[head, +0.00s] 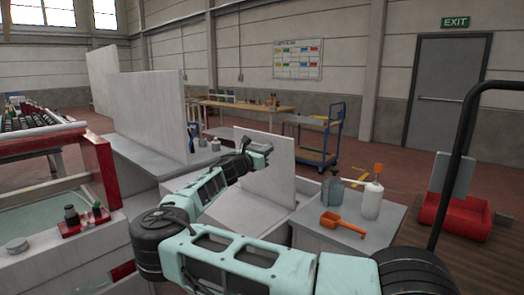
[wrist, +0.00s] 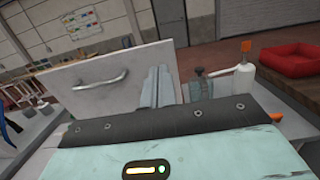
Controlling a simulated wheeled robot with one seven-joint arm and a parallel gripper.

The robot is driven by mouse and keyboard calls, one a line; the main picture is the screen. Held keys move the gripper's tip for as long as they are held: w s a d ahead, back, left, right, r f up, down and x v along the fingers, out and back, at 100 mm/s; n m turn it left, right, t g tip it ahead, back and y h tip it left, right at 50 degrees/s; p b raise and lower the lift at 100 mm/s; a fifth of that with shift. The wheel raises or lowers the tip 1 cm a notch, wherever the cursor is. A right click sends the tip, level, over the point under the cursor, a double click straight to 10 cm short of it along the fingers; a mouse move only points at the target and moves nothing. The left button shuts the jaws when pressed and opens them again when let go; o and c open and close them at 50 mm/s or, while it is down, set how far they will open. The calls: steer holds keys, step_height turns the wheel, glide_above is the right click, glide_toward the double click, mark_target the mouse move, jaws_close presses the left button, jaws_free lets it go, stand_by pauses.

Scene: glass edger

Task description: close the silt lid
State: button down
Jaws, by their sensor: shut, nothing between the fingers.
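The silt lid appears to be the pale upright panel (head: 270,172) in the middle of the head view. In the wrist view the pale panel (wrist: 92,92) stands tilted, with a metal bar handle (wrist: 100,82) on its face. My gripper (wrist: 158,84) is shut and empty; its grey fingers show in front of the panel's right edge, right of the handle and apart from it. In the head view my wrist is at the panel's upper left, and the fingertips are hard to make out.
A taller white partition (head: 150,110) stands to the left. A red bin (head: 455,215) is at far right; a blue cart (head: 318,140) stands behind.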

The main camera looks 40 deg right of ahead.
mark_target(288, 139)
steer(key=d+p, duration=0.1)
steer(key=d, duration=0.2)
steer(key=d+p, duration=0.1)
steer(key=d, duration=0.2)
steer(key=d+r+p, duration=0.1)
steer(key=d, duration=0.2)
steer(key=shift+w+d, duration=0.3)
steer(key=shift+d, duration=0.05)
steer(key=shift+d+r, duration=0.1)
